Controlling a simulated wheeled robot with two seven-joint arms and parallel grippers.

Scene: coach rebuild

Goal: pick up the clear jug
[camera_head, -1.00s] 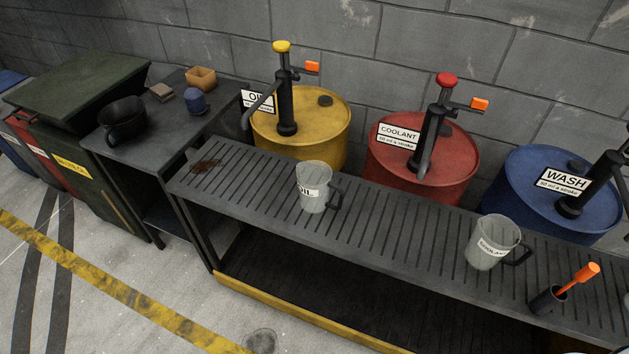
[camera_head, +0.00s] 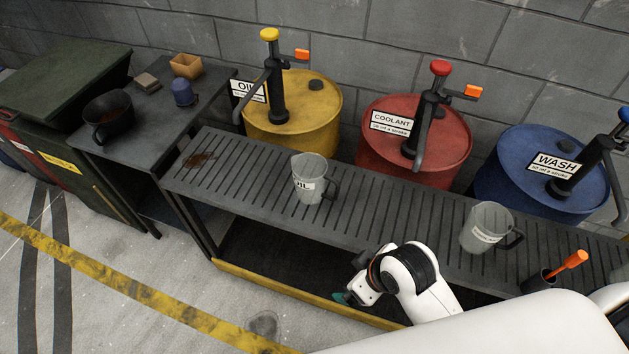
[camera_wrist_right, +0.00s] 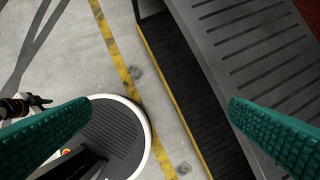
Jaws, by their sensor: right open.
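Two see-through grey jugs with dark handles stand upright on the slatted bench. The jug labelled OIL (camera_head: 309,172) is near the middle of the head view. The other jug (camera_head: 484,222), its label too small to read surely, is farther right. My right gripper (camera_head: 345,298) is low in front of the bench, apart from both jugs. Its green fingers are wide apart and empty in the right wrist view (camera_wrist_right: 165,135), with floor and bench edge between them. A small dark part at that view's left edge may be my left gripper (camera_wrist_right: 35,101); its jaws are unclear.
The slatted bench (camera_head: 245,185) has a clear stretch between the jugs. A dark cup with an orange-handled tool (camera_head: 570,262) stands at right. Yellow (camera_head: 300,112), red (camera_head: 385,150) and blue (camera_head: 510,185) pump drums line the wall behind. A side table (camera_head: 150,130) holds a dark pot.

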